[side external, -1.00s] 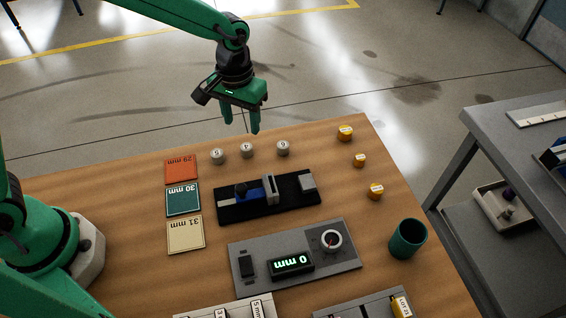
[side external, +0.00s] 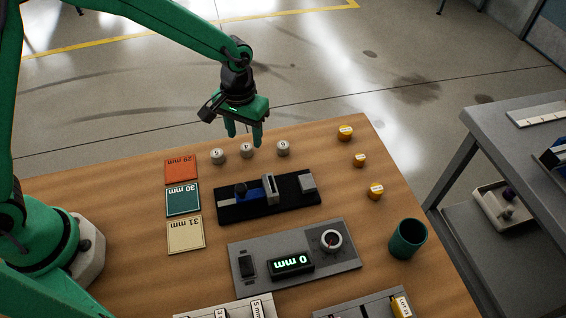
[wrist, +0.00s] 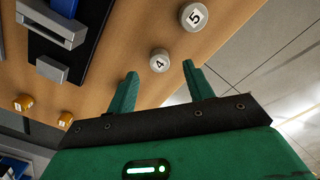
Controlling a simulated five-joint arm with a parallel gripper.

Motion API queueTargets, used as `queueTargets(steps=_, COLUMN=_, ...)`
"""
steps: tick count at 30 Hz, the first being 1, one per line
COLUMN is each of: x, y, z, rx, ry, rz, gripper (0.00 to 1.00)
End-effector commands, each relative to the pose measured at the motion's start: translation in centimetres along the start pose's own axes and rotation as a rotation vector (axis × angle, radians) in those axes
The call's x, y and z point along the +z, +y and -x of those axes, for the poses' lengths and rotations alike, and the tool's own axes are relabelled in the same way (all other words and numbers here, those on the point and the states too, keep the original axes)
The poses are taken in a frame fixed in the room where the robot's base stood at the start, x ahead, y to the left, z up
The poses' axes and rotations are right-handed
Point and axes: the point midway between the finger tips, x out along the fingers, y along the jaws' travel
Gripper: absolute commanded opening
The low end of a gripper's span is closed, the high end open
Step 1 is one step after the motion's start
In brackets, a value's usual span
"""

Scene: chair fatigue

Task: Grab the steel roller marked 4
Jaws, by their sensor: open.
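The steel roller marked 4 stands upright on the wooden table; in the wrist view the steel roller marked 4 (wrist: 159,61) lies between and just beyond my fingertips. In the side view the same roller (side external: 247,151) is the middle of three steel rollers in a row. My gripper (side external: 244,138) is open and empty, pointing down above the far table edge, close behind that roller. It also shows in the wrist view as my gripper (wrist: 160,70), with both fingers apart. I cannot see any finger touching the roller.
Roller 5 (wrist: 194,16) is beside it; the other steel roller (side external: 283,148) stands to the right. The black fixture (side external: 230,209) lies in front.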

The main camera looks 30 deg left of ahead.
Motion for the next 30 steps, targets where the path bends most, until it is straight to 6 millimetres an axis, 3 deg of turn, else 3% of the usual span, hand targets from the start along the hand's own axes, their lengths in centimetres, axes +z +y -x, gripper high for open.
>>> queueTargets(steps=9, x=0.0, y=0.1, z=-3.3, rx=-0.001, ry=-0.001, rz=0.000, gripper=0.52)
queueTargets(steps=26, x=-0.1, y=0.1, z=-3.5, rx=0.000, ry=0.000, rz=0.000, gripper=0.52)
queueTargets(steps=30, x=-0.1, y=0.1, z=-3.5, rx=0.000, ry=0.000, rz=0.000, gripper=0.24)
